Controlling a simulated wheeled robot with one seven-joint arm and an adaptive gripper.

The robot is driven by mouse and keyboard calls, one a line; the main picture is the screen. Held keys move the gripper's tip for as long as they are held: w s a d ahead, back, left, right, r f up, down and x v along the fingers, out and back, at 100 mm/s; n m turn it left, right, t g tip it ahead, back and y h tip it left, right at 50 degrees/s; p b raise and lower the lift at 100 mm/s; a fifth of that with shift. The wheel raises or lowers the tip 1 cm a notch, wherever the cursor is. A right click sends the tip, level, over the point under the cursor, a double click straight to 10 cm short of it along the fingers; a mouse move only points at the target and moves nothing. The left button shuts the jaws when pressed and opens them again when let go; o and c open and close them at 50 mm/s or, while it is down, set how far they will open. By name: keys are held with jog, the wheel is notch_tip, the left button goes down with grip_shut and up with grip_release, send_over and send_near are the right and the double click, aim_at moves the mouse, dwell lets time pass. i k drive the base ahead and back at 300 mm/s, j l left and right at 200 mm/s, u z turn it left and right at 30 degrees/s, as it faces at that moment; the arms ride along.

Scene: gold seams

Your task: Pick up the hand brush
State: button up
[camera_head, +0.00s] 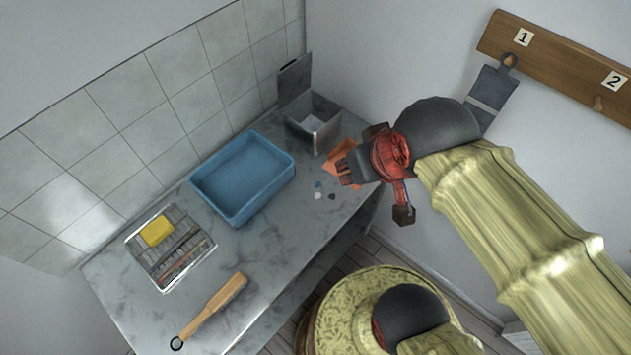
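The hand brush is most likely the wooden piece (212,309) with a dark ring at its near end. It lies slantwise on the marble counter at its front left; its bristles cannot be made out. My gripper (389,172) is red and dark grey, over the right end of the counter, far from the wooden piece. Its two dark finger ends look spread apart, with nothing clearly held. An orange piece (342,157) lies on the counter just left of my gripper, partly hidden by it.
A blue tub (193,184) stands mid-counter (120,290). A rack (210,246) with a yellow sponge (157,231) is left of it; an open metal box (318,136) is behind. Small bits (318,195) lie near the orange piece. A grey tool (492,88) hangs from a numbered wall rail (560,55).

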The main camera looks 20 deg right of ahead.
aim_at(222, 298)
jog(key=j+u, duration=0.1)
jog(key=u, duration=0.35)
jog(key=k+j+u, duration=0.1)
jog(key=u, duration=0.3)
jog(key=j+u, duration=0.1)
jog(key=u, duration=0.35)
jog(key=j+u, duration=0.1)
jog(key=u, duration=0.3)
jog(key=j+u, duration=0.15)
jog(key=u, duration=0.3)
